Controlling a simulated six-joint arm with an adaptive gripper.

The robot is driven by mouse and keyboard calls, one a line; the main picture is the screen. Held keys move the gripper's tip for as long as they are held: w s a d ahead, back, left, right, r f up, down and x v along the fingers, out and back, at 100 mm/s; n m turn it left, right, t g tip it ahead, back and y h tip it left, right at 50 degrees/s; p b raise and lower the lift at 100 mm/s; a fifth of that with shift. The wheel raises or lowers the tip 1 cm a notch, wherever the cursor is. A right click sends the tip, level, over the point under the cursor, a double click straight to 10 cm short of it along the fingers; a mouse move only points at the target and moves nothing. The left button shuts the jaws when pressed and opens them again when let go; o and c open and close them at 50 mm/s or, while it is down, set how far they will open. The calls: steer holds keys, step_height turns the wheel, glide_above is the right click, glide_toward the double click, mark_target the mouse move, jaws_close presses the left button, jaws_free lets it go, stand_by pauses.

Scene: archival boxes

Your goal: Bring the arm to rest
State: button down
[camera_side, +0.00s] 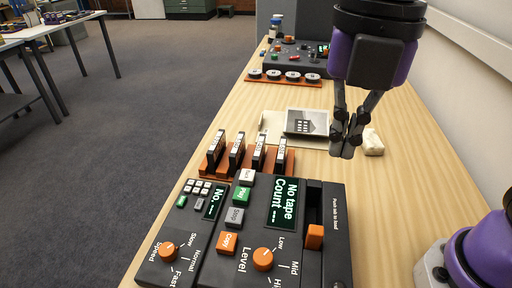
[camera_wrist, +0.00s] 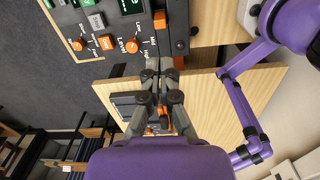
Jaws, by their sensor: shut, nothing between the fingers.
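My gripper (camera_side: 347,150) hangs pointing down over the wooden table (camera_side: 391,194), with its fingertips together and nothing between them. In the wrist view my gripper (camera_wrist: 163,70) points toward the near edge of the dark control console (camera_wrist: 196,17). Its exact height above the table is hard to tell.
The console (camera_side: 228,262) has orange knobs, lit displays and an orange slide tab (camera_side: 314,237). Behind it stands a rack (camera_side: 220,172) of several dark cassettes. A second console (camera_side: 294,62) and a tray of round reels (camera_side: 283,76) stand farther back. A wall runs along the right.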

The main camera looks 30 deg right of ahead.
steer(key=d+f+m+t, duration=0.2)
steer(key=d+m, duration=0.6)
steer(key=m, duration=0.5)
steer(key=w+d+f+m+t, duration=0.1)
steer(key=d+f+m+t, duration=0.2)
steer(key=d+m, duration=0.5)
steer(key=f+m, duration=0.1)
steer(key=m, duration=0.4)
steer(key=shift+f, duration=0.35)
steer(key=shift+w, duration=0.1)
